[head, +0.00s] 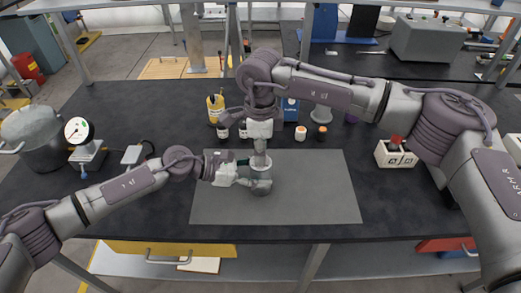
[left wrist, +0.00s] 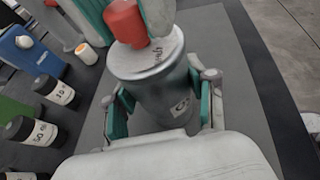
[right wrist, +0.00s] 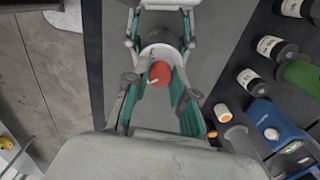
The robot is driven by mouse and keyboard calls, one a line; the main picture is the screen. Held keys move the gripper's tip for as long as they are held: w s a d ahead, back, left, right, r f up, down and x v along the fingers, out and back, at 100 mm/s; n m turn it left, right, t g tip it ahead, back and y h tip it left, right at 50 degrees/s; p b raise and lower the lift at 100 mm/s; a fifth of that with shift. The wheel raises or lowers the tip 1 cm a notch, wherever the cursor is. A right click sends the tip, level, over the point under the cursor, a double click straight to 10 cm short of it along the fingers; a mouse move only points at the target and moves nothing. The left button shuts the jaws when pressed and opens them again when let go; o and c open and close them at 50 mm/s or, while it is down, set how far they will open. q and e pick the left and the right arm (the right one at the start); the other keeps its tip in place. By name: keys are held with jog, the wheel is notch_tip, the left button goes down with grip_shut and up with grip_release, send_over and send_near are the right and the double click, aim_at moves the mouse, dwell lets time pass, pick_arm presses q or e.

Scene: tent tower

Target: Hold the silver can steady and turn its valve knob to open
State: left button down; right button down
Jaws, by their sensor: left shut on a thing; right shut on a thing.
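The silver can (head: 262,187) stands upright on the grey mat (head: 315,190). In the left wrist view the can (left wrist: 155,90) shows a label, a pale lid with dark writing, and a red valve knob (left wrist: 125,22) on top. My left gripper (left wrist: 163,105) is shut around the can's body, one teal finger on each side. My right gripper (head: 260,157) comes down from above and is shut on the knob. The right wrist view shows the red knob (right wrist: 160,74) between its teal fingers. In the head view my grippers hide the knob and much of the can.
Several small bottles (head: 300,133), a yellow cup (head: 215,103) and a blue box (head: 290,108) stand behind the mat. A pot (head: 35,135) and a gauge (head: 78,130) are at left. A white compartment box (head: 395,158) is at right. The mat's right part is clear.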

jog(key=shift+w+n, duration=0.1)
jog(key=shift+n, duration=0.4)
pick_arm(q)
jog(key=shift+f, duration=0.1)
pick_arm(e)
jog(key=c, duration=0.9)
grip_release()
jog(key=shift+c, duration=0.2)
notch_tip(320, 180, up, 12)
pick_arm(q)
jog(key=shift+c, duration=1.4)
grip_release()
jog(key=shift+a, duration=0.1)
